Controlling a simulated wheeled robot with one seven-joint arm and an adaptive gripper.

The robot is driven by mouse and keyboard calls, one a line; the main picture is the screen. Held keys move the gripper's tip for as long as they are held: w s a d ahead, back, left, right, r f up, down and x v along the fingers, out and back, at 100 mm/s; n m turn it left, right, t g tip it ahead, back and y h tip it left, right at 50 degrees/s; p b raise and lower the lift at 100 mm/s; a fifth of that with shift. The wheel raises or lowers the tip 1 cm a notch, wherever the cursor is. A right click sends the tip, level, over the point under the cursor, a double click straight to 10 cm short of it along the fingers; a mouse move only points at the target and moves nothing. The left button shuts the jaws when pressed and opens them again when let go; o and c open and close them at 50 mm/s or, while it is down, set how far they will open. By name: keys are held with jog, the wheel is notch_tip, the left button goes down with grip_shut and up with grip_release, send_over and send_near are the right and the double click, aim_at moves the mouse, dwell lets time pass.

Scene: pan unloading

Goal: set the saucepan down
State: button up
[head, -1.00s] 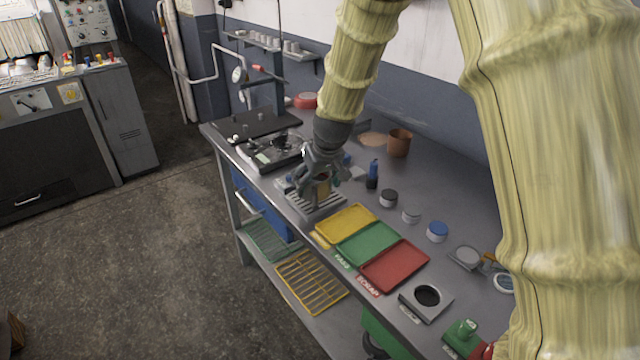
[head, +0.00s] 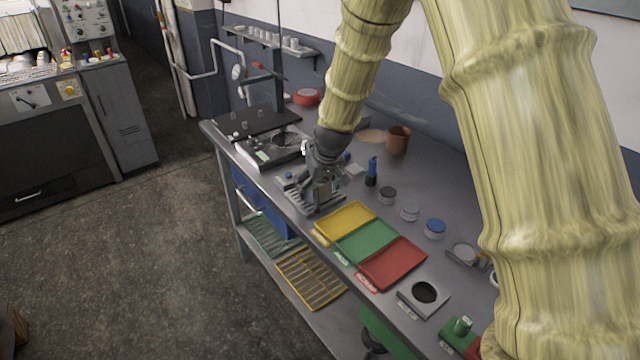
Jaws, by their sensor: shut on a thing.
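My gripper (head: 322,192) is low over the bench, right above a grey slotted stand (head: 325,209). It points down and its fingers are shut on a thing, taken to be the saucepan. The gripper and wrist hide most of that thing, so its outline, its tilt and whether it touches the stand cannot be told. No other saucepan shows clearly on the bench (head: 450,215).
Yellow (head: 345,221), green (head: 366,242) and red (head: 393,263) trays lie just right of the stand. A black-topped device (head: 272,148) is at left. A brown pot (head: 397,139), a blue bottle (head: 371,172) and several small jars stand behind. My arm blocks the right side.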

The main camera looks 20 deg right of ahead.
jog(key=o, duration=1.1)
jog(key=shift+f, duration=0.1)
jog(key=shift+b+v, duration=0.8)
jog(key=shift+v, duration=5.35)
